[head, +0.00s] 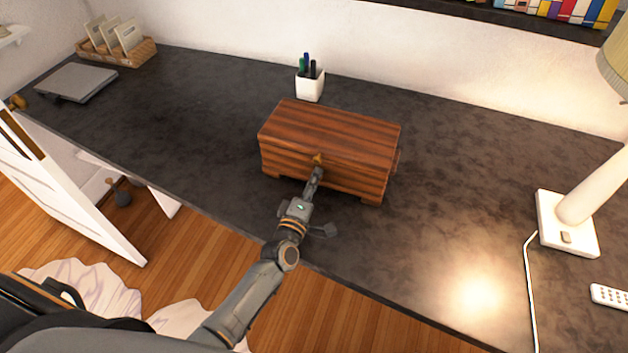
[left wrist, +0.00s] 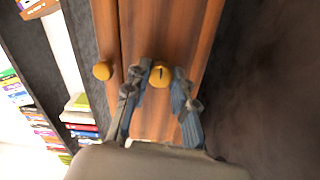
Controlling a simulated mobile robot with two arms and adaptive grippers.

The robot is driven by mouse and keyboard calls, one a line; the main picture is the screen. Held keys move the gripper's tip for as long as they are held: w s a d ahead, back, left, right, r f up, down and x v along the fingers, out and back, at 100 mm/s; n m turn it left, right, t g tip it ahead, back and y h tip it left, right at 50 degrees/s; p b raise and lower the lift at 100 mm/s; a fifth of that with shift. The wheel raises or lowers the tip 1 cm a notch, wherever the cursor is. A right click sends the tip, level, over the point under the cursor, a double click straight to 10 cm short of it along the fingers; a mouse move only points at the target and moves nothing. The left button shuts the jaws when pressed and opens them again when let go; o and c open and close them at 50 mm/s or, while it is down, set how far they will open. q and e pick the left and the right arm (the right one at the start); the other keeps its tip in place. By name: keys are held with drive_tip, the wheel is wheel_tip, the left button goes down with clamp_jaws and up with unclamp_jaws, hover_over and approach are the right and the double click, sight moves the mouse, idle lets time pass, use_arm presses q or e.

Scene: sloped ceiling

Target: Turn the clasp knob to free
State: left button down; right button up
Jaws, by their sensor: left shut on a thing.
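A reddish-brown wooden chest (head: 330,130) stands on the dark desk with its lid down. In the left wrist view its front (left wrist: 205,35) shows a seam between lid and body. The round brass clasp knob (left wrist: 160,74) has a dark mark on its face, running roughly up and down in that view. My left gripper (head: 317,174) reaches the chest's front, and its fingertips (left wrist: 161,80) are shut on the clasp knob from both sides. A second, plain brass knob (left wrist: 102,71) sits on the lid side of the seam, apart from the fingers. My right gripper is not in view.
The dark desk (head: 200,120) is clear around the chest. A white pen cup (head: 310,88) stands behind it, a closed laptop (head: 77,82) and a basket (head: 115,52) at far left. A white lamp base (head: 567,228) and a remote (head: 610,296) are at right.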

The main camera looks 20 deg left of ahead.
use_arm(q)
drive_tip(key=c, duration=1.1)
unclamp_jaws()
drive_tip(key=s, duration=1.2)
drive_tip(key=shift+a, duration=0.2)
